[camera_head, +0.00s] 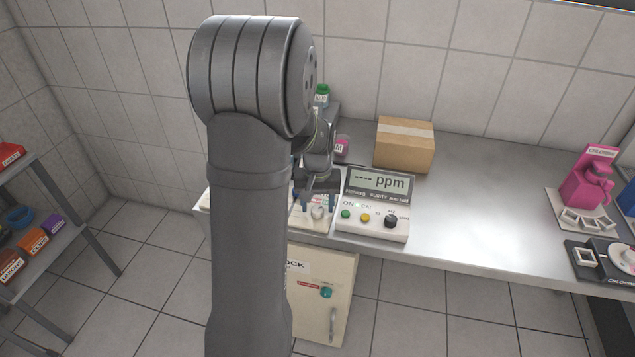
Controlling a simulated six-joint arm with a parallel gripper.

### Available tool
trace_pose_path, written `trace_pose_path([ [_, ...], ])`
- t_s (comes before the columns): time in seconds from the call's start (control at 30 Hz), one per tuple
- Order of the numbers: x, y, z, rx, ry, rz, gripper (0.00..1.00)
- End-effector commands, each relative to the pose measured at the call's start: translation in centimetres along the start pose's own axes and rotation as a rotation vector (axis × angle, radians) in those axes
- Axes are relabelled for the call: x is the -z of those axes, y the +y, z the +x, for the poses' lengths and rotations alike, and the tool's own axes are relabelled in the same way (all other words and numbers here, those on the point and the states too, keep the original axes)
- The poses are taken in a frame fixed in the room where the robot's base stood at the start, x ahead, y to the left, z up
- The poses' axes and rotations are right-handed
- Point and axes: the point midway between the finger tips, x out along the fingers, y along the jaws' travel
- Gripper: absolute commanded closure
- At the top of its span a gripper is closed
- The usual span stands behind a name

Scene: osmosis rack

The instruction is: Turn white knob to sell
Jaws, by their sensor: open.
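My gripper (319,204) points down over a pale panel (318,226) at the left end of the steel bench, left of the ppm meter. Its fingers are open. A small white knob (317,213) on that panel shows between or just behind the fingertips; I cannot tell whether they touch it. The knob's markings are too small to read, and my arm hides the panel's left part. Another white knob (627,258) sits on a dark panel at the far right edge, well away from my gripper.
The ppm meter (379,184) with green, yellow and black controls stands just right of my gripper. Behind it are a cardboard box (404,146) and a green-capped bottle (322,95). A pink device (588,180) stands at right. The bench middle (480,200) is clear.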

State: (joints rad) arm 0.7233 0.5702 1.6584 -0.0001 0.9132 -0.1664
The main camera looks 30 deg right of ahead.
Motion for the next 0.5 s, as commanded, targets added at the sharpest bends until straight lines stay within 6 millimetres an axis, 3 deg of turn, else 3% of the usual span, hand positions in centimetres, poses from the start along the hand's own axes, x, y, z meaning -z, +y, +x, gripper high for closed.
trace_pose_path([
  [0.5,0.1,0.0,-11.8,-0.001,0.005,0.0,0.48],
])
